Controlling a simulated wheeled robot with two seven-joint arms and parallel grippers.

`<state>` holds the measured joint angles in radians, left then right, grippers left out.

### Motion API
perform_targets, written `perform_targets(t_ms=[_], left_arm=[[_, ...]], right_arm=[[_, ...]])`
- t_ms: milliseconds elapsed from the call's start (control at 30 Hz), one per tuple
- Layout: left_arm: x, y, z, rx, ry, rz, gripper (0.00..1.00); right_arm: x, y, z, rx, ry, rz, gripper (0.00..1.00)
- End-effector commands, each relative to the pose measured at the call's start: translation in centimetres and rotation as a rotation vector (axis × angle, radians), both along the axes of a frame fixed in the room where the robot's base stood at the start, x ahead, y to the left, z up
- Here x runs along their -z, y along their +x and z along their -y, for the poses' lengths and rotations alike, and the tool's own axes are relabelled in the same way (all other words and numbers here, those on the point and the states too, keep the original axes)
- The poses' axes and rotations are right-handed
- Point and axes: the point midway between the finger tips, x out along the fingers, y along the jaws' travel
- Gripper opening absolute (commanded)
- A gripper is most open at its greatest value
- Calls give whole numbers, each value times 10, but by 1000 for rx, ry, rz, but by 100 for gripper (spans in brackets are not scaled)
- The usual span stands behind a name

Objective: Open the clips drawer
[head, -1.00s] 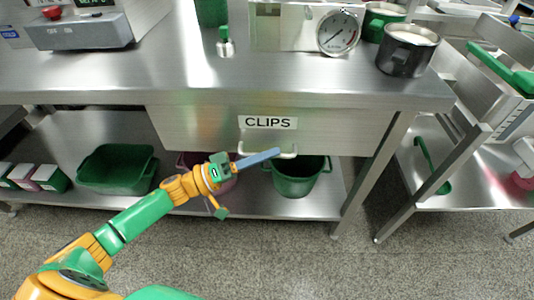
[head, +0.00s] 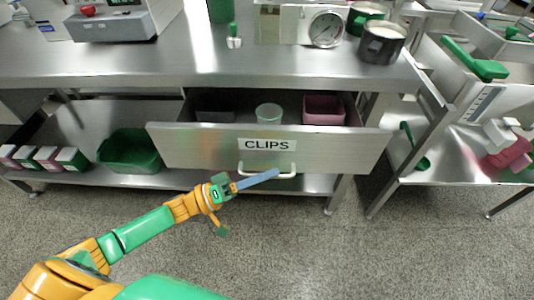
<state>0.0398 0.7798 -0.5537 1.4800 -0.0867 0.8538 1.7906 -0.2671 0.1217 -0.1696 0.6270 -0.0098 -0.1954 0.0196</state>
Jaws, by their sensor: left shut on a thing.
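The clips drawer (head: 200,147), a steel front with a "CLIPS" label, stands pulled out from under the steel table in the head view. Its inside shows a clear greenish cup (head: 269,113), a pink bin (head: 323,110) and a dark grey bin (head: 215,112). The white bar handle (head: 287,175) is below the label. My left gripper (head: 276,174) reaches in from the lower left and is shut on the handle. Its fingers hide part of the bar. My right gripper is not in view.
The steel table (head: 180,62) carries a round gauge (head: 326,29) and a dark pot (head: 381,43). A green basin (head: 129,150) sits on the lower shelf. A second steel bench (head: 455,165) stands at right. The floor in front of the drawer is clear.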

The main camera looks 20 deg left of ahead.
Motion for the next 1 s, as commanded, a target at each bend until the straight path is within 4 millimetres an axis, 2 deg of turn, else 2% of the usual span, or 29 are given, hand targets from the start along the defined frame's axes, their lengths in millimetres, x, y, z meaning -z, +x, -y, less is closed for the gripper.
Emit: perform_targets(t_ms=[33,100,300,500,700,1000], left_arm=[[-9,-11,3,0,-3,-5,0],[-9,-26,7,-1,-3,-6,0],[-6,-65,19,-1,-3,-3,0],[-4,-92,26,-1,-2,0,0],[-2,-105,30,-1,-3,3,0],[-1,-108,31,-1,-3,3,0]], right_arm=[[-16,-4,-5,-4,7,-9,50],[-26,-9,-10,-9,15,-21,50],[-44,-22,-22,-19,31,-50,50],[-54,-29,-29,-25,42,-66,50],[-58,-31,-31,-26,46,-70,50],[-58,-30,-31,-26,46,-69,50]])
